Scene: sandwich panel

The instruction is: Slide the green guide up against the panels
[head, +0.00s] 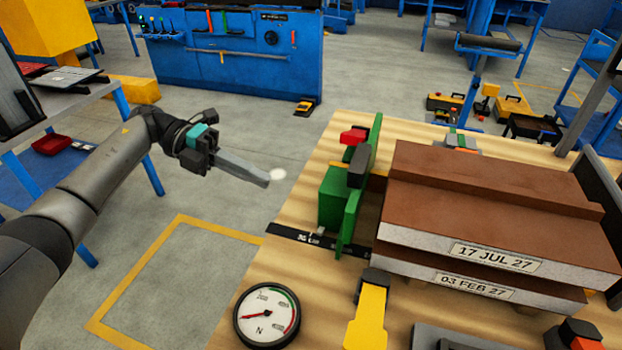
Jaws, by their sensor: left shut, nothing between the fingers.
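The green guide (331,199) stands upright on the wooden table, with a tall green plate on its right side and a red part and a dark knob near its top. The brown-topped panels (487,189) are stacked to its right, with labels on their pale front edges. A dark gap shows between the guide and the lower panel. My left gripper (268,180) is shut and empty, held left of the table and apart from the guide. My right gripper is not in view.
A round dial gauge (267,316) and a yellow-handled clamp (368,313) are at the table's front. A black scale strip (290,234) lies by the guide's foot. A dark upright plate (597,196) stands right of the panels. Open floor lies left of the table (282,277).

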